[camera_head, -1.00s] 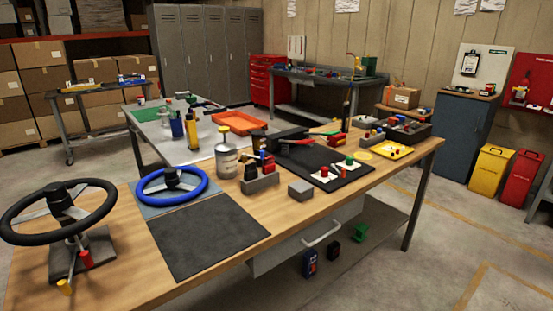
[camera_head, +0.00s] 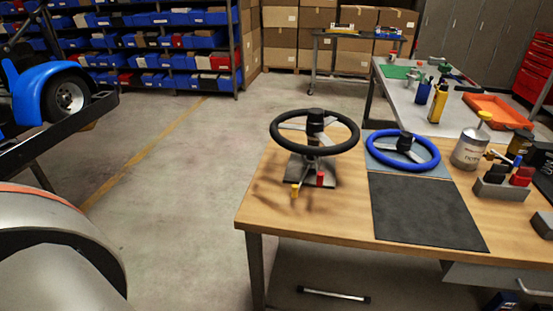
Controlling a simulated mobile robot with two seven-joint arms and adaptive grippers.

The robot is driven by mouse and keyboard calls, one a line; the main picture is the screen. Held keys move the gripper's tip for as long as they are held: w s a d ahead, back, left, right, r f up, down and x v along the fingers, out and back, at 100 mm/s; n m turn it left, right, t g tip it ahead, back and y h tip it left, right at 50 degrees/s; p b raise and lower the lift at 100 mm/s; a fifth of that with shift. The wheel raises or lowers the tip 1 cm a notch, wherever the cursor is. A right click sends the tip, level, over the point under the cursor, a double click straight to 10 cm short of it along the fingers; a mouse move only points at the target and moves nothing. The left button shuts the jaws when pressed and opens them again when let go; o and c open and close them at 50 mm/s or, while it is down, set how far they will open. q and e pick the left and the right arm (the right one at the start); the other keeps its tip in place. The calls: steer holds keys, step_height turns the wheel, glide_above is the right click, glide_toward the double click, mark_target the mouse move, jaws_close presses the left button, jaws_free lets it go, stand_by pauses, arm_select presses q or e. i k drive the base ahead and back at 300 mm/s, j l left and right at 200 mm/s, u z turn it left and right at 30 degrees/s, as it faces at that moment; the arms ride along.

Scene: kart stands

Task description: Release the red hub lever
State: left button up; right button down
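A black steering wheel (camera_head: 314,131) stands on a hub stand with a dark base plate (camera_head: 312,172) near the left end of the wooden workbench. Below the wheel, a small red-tipped lever (camera_head: 320,179) and a yellow-tipped lever (camera_head: 295,190) stick out toward the front edge. The red one is short, and its exact position on the hub is too small to tell. Neither of my grippers shows in the head view.
A blue steering wheel (camera_head: 402,151) lies on the bench beside a dark mat (camera_head: 425,211). A can (camera_head: 470,149) and a block with coloured handles (camera_head: 503,187) stand farther right. A blue kart (camera_head: 62,92) sits on a stand at left. The floor (camera_head: 180,200) left of the bench is clear.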

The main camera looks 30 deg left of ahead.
mark_target(320, 175)
steer(key=u, duration=0.75)
